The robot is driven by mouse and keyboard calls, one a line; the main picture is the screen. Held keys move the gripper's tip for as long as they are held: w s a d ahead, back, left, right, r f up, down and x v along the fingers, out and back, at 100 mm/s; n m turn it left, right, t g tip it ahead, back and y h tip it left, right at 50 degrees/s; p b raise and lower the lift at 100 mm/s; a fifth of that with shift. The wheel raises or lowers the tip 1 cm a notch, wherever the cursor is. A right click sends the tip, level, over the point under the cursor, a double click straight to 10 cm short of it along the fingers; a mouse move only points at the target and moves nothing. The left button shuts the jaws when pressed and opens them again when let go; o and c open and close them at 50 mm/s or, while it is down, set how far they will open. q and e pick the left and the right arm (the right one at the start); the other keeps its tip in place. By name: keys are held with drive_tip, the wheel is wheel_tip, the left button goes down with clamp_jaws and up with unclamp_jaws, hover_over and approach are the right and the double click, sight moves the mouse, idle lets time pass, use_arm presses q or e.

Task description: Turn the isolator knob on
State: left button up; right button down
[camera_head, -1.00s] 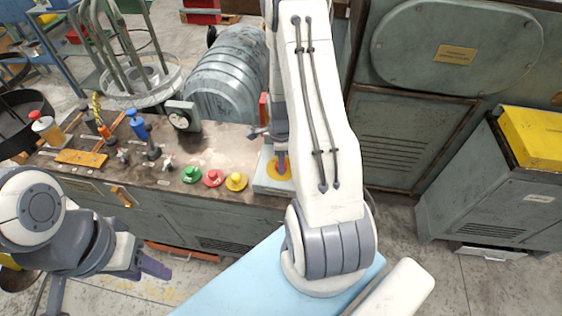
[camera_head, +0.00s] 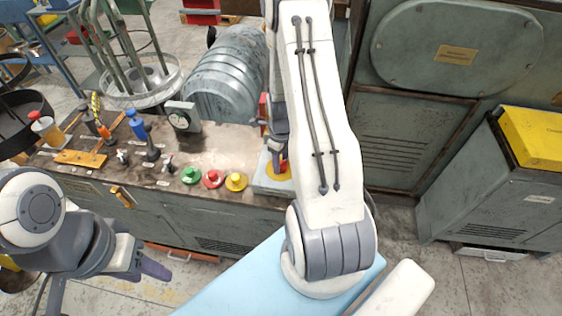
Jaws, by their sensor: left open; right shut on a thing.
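The isolator is a pale grey box with a yellow disc (camera_head: 280,174) on top, at the right end of the brown bench top. A little red shows above the disc, probably the knob (camera_head: 283,165); most of it is hidden by my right gripper. My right gripper (camera_head: 277,153) points down over the disc and is shut on the knob, partly hidden behind my own forearm. My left gripper (camera_head: 146,268) is open and empty, low at the left in front of the bench.
Green (camera_head: 191,174), red (camera_head: 213,178) and yellow (camera_head: 236,181) buttons stand just left of the isolator box. A dial gauge (camera_head: 183,117), small levers and a blue-topped handle (camera_head: 137,123) stand further left. A grey cabinet (camera_head: 480,190) is at the right.

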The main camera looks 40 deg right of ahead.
sight(281, 162)
idle(0.4)
drive_tip(key=shift+c, duration=1.7)
unclamp_jaws()
wheel_tip(281, 162, up, 11)
drive_tip(key=b, duration=0.1)
drive_tip(key=shift+f, duration=0.2)
